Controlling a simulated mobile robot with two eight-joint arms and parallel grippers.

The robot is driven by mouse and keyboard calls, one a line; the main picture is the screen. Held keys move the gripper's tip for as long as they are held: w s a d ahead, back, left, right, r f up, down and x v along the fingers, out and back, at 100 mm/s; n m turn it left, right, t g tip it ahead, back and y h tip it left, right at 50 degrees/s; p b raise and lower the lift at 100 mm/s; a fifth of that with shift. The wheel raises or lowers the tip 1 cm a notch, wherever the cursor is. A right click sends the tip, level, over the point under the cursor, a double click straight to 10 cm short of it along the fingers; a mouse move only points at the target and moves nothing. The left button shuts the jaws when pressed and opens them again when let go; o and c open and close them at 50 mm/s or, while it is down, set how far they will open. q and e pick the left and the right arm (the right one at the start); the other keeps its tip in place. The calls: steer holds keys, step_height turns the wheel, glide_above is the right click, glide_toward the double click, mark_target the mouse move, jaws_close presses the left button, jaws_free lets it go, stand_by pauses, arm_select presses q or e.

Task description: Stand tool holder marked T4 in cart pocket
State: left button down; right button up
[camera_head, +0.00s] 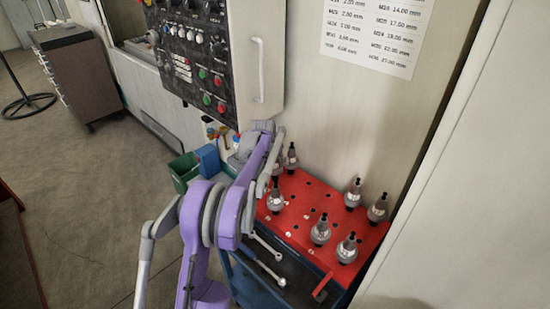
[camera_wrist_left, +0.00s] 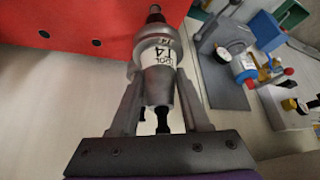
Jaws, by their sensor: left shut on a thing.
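The tool holder (camera_wrist_left: 158,60), its label reading T4, is between the two fingers of my left gripper (camera_wrist_left: 160,85) in the left wrist view. The fingers are shut on it, one on each side of its grey body. A red surface with dark holes lies behind it at the upper left of that view. In the head view my purple left arm reaches to the back left of the cart's red top (camera_head: 300,205), which has rows of pockets. The arm hides much of the gripper there. My right gripper is not in view.
Several other tool holders stand on the cart, including ones at the right (camera_head: 377,209) and front (camera_head: 320,231). Wrenches (camera_head: 266,262) lie on a lower shelf. A control panel (camera_head: 205,50) hangs behind. A grey fixture plate (camera_wrist_left: 222,82) shows beside the gripper. Several pockets mid-cart are empty.

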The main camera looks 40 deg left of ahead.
arm_select(q)
steer(key=shift+f, duration=0.1)
steer(key=shift+f+b, duration=0.8)
steer(key=shift+f, duration=0.9)
steer(key=shift+c, duration=1.5)
jaws_free()
steer(key=v, duration=1.1)
